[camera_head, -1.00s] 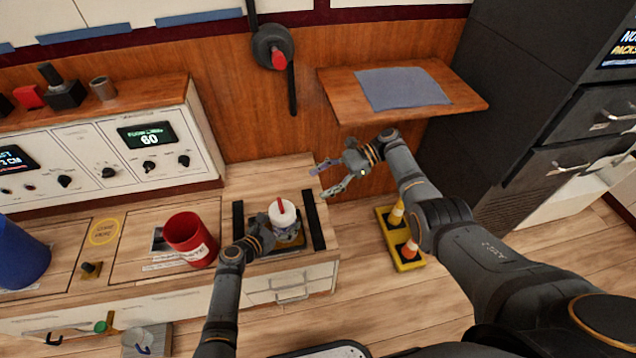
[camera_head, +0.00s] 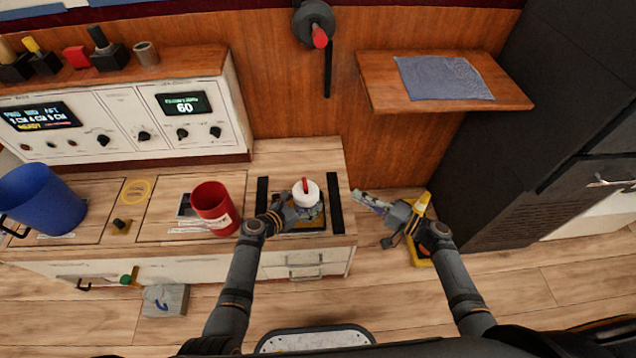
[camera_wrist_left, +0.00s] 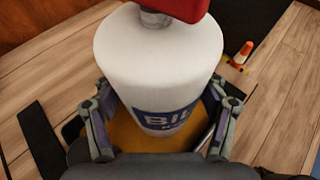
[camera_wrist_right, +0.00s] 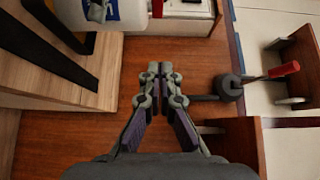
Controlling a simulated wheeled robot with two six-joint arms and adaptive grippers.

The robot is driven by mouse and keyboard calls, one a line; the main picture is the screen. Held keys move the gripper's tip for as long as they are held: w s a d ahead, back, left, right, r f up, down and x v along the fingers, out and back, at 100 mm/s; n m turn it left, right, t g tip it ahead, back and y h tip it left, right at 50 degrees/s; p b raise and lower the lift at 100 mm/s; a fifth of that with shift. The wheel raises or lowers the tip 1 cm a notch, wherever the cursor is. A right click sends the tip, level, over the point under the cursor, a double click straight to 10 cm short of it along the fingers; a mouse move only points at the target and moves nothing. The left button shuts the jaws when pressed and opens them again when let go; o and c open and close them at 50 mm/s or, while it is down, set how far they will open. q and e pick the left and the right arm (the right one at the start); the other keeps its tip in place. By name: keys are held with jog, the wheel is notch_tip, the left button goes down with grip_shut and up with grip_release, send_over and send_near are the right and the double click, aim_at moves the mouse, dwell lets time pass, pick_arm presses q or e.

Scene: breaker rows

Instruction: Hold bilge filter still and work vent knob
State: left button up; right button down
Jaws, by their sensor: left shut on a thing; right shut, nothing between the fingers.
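The bilge filter (camera_head: 307,193) is a white canister with a blue label, standing upright between two black strips on the counter. A red vent knob (camera_head: 305,184) sits on its top. In the left wrist view the filter (camera_wrist_left: 160,65) fills the middle, with the red knob (camera_wrist_left: 170,8) at the top edge. My left gripper (camera_head: 283,210) is shut around the filter's body, one finger on each side. My right gripper (camera_head: 365,200) is shut and empty, right of the counter and apart from the filter. The right wrist view shows its fingertips (camera_wrist_right: 160,75) together.
A red bucket (camera_head: 212,208) stands left of the filter and a blue bucket (camera_head: 42,198) farther left. A wooden shelf (camera_head: 380,88) with a grey cloth (camera_head: 443,78) juts from the wall above my right gripper. A wall crank (camera_head: 314,22) hangs behind.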

aim_at(315, 186)
jog(key=shift+s+a+x, duration=0.3)
jog(key=shift+s+x, duration=0.1)
jog(key=shift+x, duration=1.75)
jog(key=shift+s+a+x, duration=0.3)
jog(key=shift+s+x, duration=0.05)
jog(key=shift+x, duration=1.8)
jog(key=shift+s+a+x, duration=0.3)
jog(key=shift+s+x, duration=0.1)
jog(key=shift+x, duration=1.7)
jog(key=shift+w+a, duration=0.4)
